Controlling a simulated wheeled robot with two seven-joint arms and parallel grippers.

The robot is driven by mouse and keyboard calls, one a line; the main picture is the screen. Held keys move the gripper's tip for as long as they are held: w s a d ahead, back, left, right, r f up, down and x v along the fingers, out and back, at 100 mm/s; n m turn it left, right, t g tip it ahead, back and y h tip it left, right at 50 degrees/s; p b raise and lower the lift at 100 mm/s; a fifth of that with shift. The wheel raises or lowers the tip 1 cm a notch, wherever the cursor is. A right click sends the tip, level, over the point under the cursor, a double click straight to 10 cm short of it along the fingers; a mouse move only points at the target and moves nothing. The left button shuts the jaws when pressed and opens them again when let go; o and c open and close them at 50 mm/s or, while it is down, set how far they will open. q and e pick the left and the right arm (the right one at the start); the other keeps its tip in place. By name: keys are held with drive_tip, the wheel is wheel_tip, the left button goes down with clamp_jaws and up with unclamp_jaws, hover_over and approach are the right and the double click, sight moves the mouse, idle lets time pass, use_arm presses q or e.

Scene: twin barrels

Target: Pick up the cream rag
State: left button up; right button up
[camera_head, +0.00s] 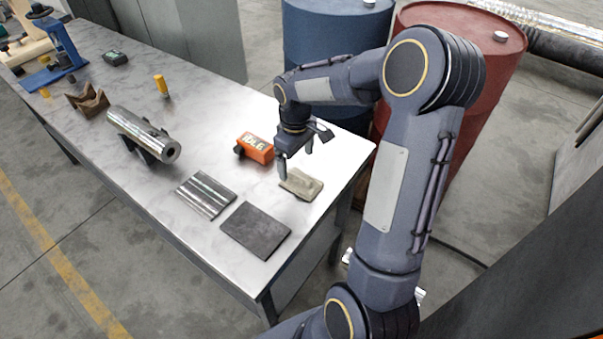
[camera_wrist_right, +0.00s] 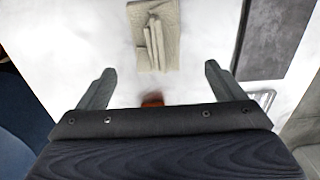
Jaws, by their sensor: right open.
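The cream rag (camera_head: 301,184) lies folded on the light tabletop near its right end. It also shows in the right wrist view (camera_wrist_right: 155,36), at the top, ahead of the two fingers. My right gripper (camera_head: 295,165) is open and empty, above the table beside the rag. In the wrist view the right gripper's fingers (camera_wrist_right: 158,83) stand wide apart, with the rag beyond their tips and not between them. My left gripper is in neither view.
An orange device (camera_head: 258,147) sits close left of the right gripper. A dark plate (camera_head: 256,230) and a ribbed metal plate (camera_head: 206,194) lie nearby. A metal cylinder (camera_head: 142,134) rests further left. A blue barrel (camera_head: 325,40) and a red barrel (camera_head: 510,62) stand behind the table.

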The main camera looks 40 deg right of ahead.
sight(298, 173)
drive_tip(key=f, duration=0.4)
drive_tip(key=f+p, duration=0.1)
drive_tip(key=f, duration=0.2)
drive_tip(key=shift+d, duration=0.25)
drive_tip(key=c, duration=1.1)
